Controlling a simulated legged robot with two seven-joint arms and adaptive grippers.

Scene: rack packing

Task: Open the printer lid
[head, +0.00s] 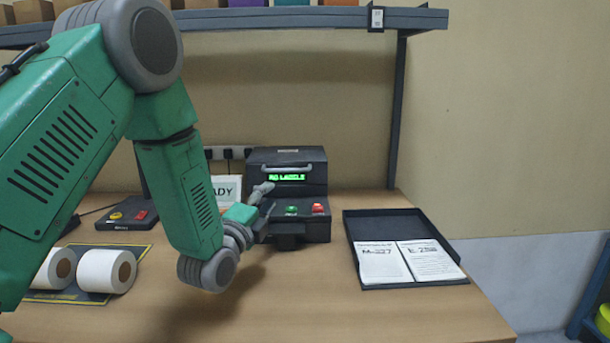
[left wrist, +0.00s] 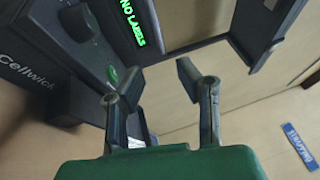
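The dark printer (head: 318,205) stands at the back of the table, and its lid (head: 310,157) looks down. A pale bar handle (head: 287,167) runs across the lid front, above a green display reading "NO LABELS". My left gripper (head: 266,202) is in front of the printer's left side, below the handle's left end. In the left wrist view my left gripper (left wrist: 150,84) has its two fingers spread with nothing between them. The printer's dark body (left wrist: 75,60) and green display lie beyond the fingertips there. My right gripper is out of view.
White label rolls (head: 105,270) lie on a mat at the left. A small switch box (head: 128,213) stands behind them. A black tray (head: 440,246) with two papers is to the printer's right. A shelf (head: 290,17) spans above. The front middle of the table is clear.

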